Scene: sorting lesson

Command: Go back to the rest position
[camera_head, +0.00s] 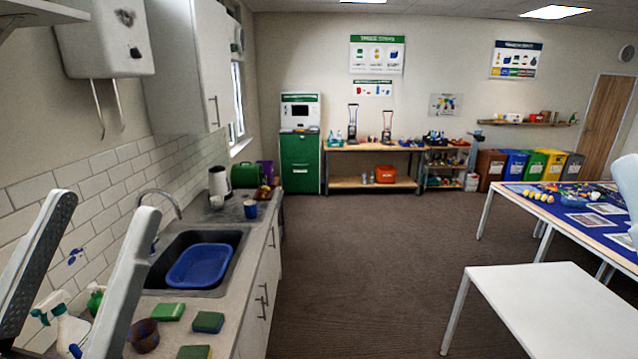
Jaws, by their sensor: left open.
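My left gripper (106,204) is in the lower left, close to the camera. Its two long grey fingers point up and stand wide apart, open, with nothing between them. It is in front of the tiled wall and above the near end of the kitchen counter (228,218). A white rounded part at the right edge looks like my right arm; its gripper is not in view.
Green sponges (208,322), a brown bowl (144,335) and spray bottles (66,328) crowd the counter below the gripper. A blue basin (199,265) sits in the sink. A white table (545,305) stands at right. The floor (370,260) between is clear.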

